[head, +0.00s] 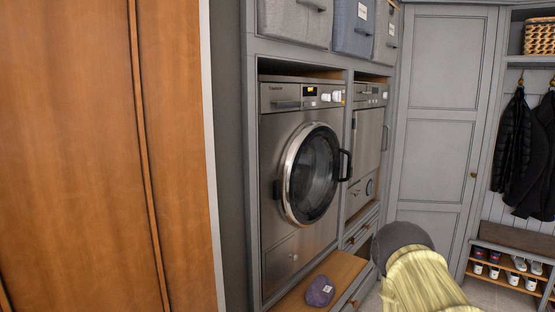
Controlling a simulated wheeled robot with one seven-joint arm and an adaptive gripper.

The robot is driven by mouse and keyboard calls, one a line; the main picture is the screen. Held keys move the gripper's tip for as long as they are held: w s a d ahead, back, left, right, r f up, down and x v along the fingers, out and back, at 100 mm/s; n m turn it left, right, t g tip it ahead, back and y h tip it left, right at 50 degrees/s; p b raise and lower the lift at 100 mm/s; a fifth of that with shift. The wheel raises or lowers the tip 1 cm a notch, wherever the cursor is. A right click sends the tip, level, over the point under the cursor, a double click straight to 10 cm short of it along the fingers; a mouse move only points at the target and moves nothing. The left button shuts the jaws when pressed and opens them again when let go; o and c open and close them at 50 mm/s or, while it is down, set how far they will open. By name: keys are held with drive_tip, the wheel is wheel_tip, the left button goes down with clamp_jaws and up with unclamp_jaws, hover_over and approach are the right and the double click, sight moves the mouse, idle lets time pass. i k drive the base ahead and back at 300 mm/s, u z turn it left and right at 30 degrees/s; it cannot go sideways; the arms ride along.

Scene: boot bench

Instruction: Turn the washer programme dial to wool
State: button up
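A small display (310,91) sits on the top panel. Right of it are small white controls (325,97), and the programme dial appears to be among them. They are too small for me to read any marking or setting. My gripper is not in view.
A second steel appliance (368,135) stands right of the washer. A purple labelled item (320,291) lies on the wooden ledge below. A yellow pleated thing (425,282) with a grey rounded top stands at front right. A wood panel (75,150) fills the left.

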sight(336, 95)
drive_tip(key=z, duration=1.65)
drive_tip(key=i, duration=4.55)
drive_tip(key=u, duration=3.85)
